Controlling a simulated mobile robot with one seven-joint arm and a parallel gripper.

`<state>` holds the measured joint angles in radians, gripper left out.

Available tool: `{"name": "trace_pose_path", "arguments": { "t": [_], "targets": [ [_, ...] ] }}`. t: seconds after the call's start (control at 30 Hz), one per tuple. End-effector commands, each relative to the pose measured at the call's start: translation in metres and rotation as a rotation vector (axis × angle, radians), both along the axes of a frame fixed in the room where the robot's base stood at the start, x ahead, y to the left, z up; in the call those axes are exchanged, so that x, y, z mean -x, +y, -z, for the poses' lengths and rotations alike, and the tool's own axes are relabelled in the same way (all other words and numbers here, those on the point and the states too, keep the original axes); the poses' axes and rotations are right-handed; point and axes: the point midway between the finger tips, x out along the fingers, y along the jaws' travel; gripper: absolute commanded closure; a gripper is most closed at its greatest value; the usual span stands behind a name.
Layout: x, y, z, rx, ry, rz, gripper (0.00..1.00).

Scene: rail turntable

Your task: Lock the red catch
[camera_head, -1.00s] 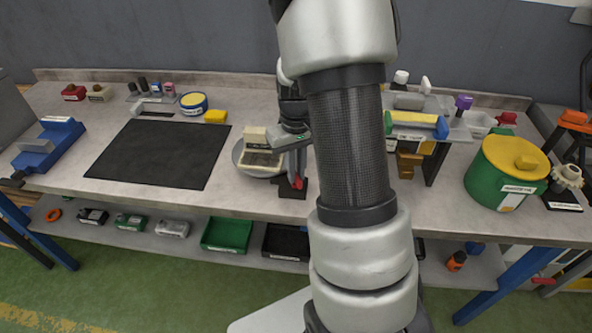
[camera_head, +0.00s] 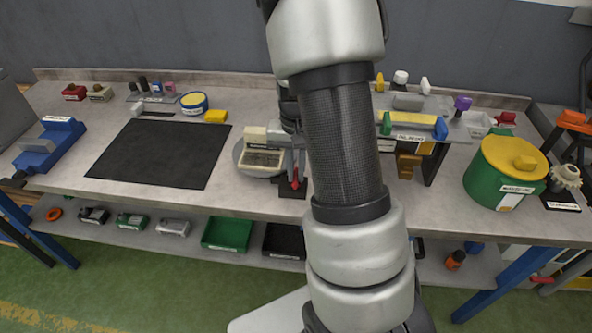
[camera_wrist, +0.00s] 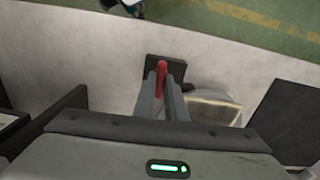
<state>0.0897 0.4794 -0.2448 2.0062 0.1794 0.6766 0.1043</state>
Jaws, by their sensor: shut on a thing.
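The red catch (camera_head: 294,182) stands on a small dark base (camera_head: 291,193) near the bench's front edge, just right of the turntable (camera_head: 240,152). My gripper (camera_wrist: 161,92) is shut on the red catch (camera_wrist: 161,68), with a finger on each side of it in the wrist view. The dark base (camera_wrist: 166,66) shows behind the fingertips there. The turntable carries a beige, labelled block (camera_head: 262,158). My arm hides the bench right of the catch in the head view.
A black mat (camera_head: 160,154) lies to the left. A raised shelf with a blue and yellow item (camera_head: 414,122) and a green drum with a yellow lid (camera_head: 500,178) stand to the right. Bins (camera_head: 228,233) sit on the shelf below.

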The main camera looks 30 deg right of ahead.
Motion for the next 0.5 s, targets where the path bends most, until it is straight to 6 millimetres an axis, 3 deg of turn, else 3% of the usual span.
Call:
{"name": "trace_pose_path", "arguments": {
  "t": [0.3,0.33,0.4,0.5],
  "targets": [
    [-0.0008,-0.0004,-0.001,0.001,-0.003,0.0,1.0],
    [-0.0008,-0.0004,-0.001,0.001,-0.003,0.0,0.86],
    [-0.0007,-0.0003,-0.0009,0.0,-0.002,0.0,0.74],
    [-0.0006,-0.0002,-0.0006,0.001,-0.002,0.0,0.7]
  ]
}}
